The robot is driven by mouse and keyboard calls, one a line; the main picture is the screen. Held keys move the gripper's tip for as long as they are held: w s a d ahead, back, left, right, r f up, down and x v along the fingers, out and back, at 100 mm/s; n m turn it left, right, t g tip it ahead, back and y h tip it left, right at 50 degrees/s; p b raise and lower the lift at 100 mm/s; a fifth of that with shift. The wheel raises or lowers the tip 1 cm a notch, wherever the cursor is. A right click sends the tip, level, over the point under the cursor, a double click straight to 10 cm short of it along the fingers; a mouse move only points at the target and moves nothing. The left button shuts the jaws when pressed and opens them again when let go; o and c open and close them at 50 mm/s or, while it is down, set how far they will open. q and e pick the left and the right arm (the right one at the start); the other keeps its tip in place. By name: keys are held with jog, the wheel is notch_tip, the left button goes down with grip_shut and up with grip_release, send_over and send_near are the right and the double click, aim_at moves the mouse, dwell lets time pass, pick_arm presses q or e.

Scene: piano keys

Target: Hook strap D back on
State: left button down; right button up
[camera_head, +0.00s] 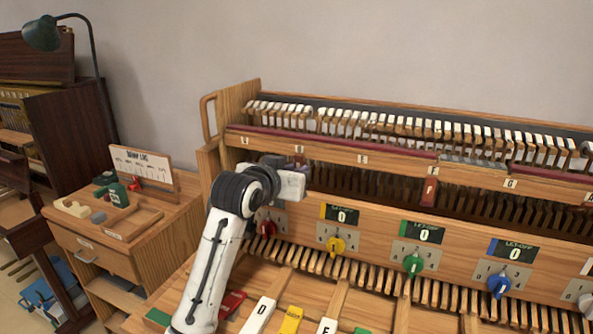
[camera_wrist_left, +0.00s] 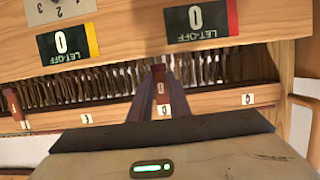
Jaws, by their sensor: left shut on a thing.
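My left gripper (camera_head: 299,166) is at the front of the wooden piano action, just under the rail at its left part. In the left wrist view, the dark fingers of the left gripper (camera_wrist_left: 162,75) are shut on a small red-brown strap tab with a pale label, strap D (camera_wrist_left: 161,88). The tab stands in line with the rail's second label from the C end. Whether the strap touches its hook is hidden by the fingers. My right gripper is not in view.
The wooden rail (camera_head: 390,164) carries letter labels. A similar red tab (camera_head: 428,192) hangs at F. Below are LET-OFF panels with coloured knobs, such as the yellow knob (camera_head: 336,245), and loose keys. A side cabinet (camera_head: 120,262) with small parts stands at left.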

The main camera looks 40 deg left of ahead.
pick_arm(q)
jog(key=shift+s+r+g, duration=0.2)
jog(key=shift+r+g, duration=0.05)
jog(key=shift+g, duration=0.75)
jog(key=c, duration=1.6)
grip_release()
jog(key=shift+c, duration=0.2)
jog(key=shift+d, duration=0.1)
jog(key=v, duration=1)
jog(key=shift+s, duration=0.2)
jog(key=shift+r, duration=0.1)
